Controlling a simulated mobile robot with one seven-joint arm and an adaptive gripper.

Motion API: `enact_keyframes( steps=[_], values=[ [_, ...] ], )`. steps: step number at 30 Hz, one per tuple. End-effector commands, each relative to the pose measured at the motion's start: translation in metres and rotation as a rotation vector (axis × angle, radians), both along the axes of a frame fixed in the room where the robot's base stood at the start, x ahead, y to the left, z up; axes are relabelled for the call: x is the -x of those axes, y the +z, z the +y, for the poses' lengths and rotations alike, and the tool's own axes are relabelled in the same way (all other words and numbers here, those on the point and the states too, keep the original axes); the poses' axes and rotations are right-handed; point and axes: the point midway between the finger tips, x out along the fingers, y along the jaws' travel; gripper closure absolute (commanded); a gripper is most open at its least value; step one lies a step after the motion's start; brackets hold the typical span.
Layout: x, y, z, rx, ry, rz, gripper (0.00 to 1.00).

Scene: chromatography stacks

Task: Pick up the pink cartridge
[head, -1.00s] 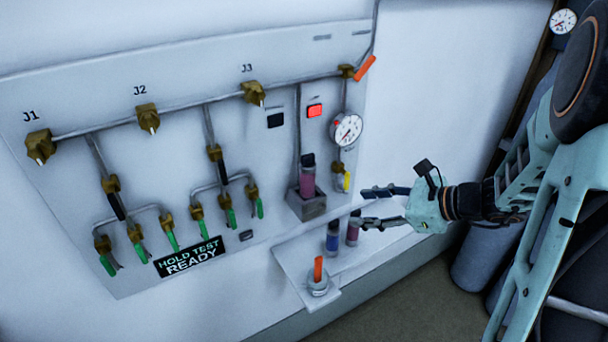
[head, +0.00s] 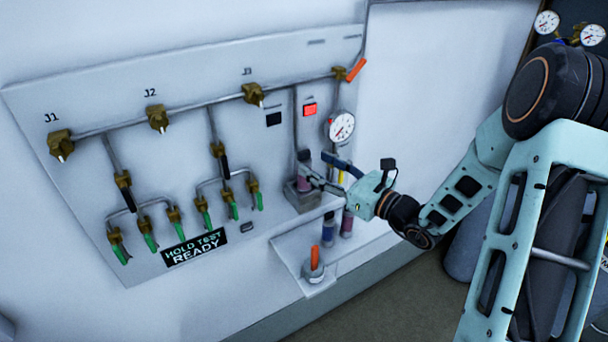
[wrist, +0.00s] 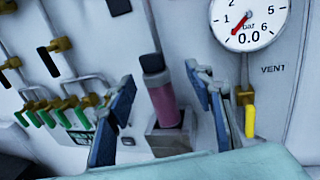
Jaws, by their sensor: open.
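A pink cartridge (wrist: 163,103) with a dark cap stands upright in a grey block holder (wrist: 168,142) on the wall panel. In the head view this cartridge (head: 303,183) is partly covered by a finger of my gripper (head: 314,165). My gripper is open. In the wrist view the cartridge appears between the two blue fingers of my gripper (wrist: 160,78), with gaps on both sides. I cannot tell how far the fingertips are from it in depth. A second pinkish cartridge (head: 347,225) stands on the shelf below.
A blue cartridge (head: 328,233) and a round holder with an orange piece (head: 315,262) are on the shelf (head: 290,262). A pressure gauge (wrist: 249,22) and a yellow-handled valve (wrist: 250,118) are close on the right. Green-handled valves (head: 233,210) are to the left.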

Motion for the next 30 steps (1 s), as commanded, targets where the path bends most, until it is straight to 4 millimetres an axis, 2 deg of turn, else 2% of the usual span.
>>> enact_keyframes(
  steps=[3, 7, 17, 30],
  values=[
    [-0.007, -0.001, 0.018, -0.003, 0.005, 0.003, 0.52],
    [-0.018, -0.003, 0.032, 0.000, 0.003, 0.000, 0.52],
    [-0.025, -0.004, 0.039, 0.001, 0.001, 0.001, 0.52],
    [-0.025, -0.004, 0.039, 0.001, 0.001, 0.001, 0.98]
  ],
)
